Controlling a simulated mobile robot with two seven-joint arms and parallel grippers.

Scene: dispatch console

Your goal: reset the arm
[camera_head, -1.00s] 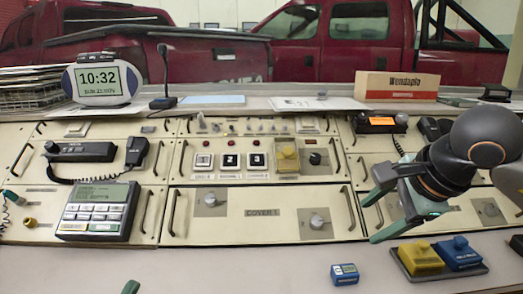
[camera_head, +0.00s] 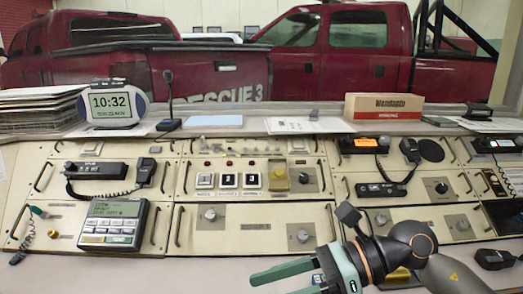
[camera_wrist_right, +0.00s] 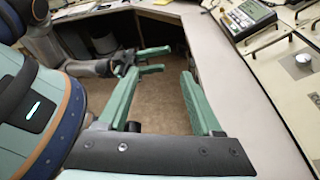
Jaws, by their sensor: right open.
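My right gripper (camera_head: 276,284) comes in from the right at the bottom of the head view. It is low in front of the console's front edge, pointing left, open and empty. In the right wrist view its two green fingers (camera_wrist_right: 160,75) are spread wide over the brown floor. My left gripper (camera_wrist_right: 166,58) shows beyond them in that view, its fingers apart with nothing between them. It is out of the head view.
A yellow block (camera_head: 398,274) is partly hidden behind my right arm. A Wendaplo box (camera_head: 384,107) stands on the back shelf. The left front ledge is clear.

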